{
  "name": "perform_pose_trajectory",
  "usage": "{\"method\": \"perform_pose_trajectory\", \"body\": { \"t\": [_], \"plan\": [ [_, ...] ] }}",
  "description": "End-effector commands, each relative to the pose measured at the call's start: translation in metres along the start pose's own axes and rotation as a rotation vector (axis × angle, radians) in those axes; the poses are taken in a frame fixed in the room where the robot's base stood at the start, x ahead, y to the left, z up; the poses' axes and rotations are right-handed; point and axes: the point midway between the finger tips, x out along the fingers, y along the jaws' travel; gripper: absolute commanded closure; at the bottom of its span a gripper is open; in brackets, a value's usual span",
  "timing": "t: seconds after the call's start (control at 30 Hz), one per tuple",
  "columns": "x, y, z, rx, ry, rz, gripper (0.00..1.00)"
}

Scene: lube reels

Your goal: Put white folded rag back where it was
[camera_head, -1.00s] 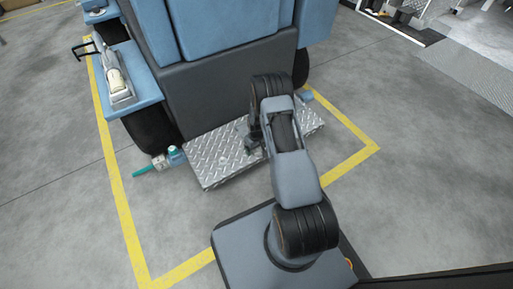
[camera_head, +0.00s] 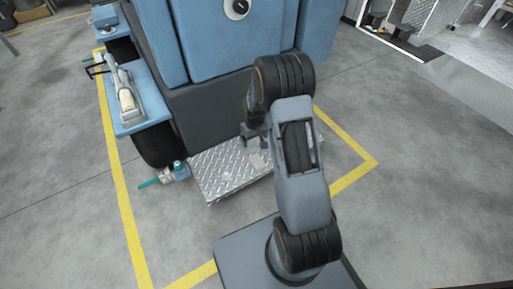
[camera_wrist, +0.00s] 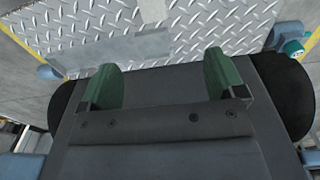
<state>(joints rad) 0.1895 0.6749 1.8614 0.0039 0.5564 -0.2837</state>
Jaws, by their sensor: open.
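My gripper (camera_head: 254,143) is over the silver diamond-plate step (camera_head: 222,178) at the foot of the blue machine. In the wrist view, the green fingers of my gripper (camera_wrist: 160,78) stand wide apart with nothing between them. The step (camera_wrist: 220,30) fills the upper part of that view. A smooth grey flat patch (camera_wrist: 120,50) and a paler patch (camera_wrist: 153,10) show on it. I cannot tell whether either is the white folded rag. In the head view, a small pale patch (camera_head: 258,160) lies on the step, partly hidden by my arm.
The blue machine (camera_head: 235,55) rises behind the step. A teal-ended fitting (camera_head: 178,171) lies left of the step. A blue side ledge (camera_head: 132,112) carries a grey and cream tool (camera_head: 127,96). Yellow lines (camera_head: 120,190) border the area. The floor to the right is clear.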

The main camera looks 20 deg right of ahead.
Motion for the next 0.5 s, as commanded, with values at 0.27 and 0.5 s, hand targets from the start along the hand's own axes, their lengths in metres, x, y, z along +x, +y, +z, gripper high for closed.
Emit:
{"method": "perform_pose_trajectory", "body": {
  "t": [0.27,0.5],
  "plan": [
    [-0.150,-0.051,0.057,0.039,0.091,0.011,0.11],
    [-0.212,-0.083,0.127,0.072,0.150,0.007,0.11]
  ]
}}
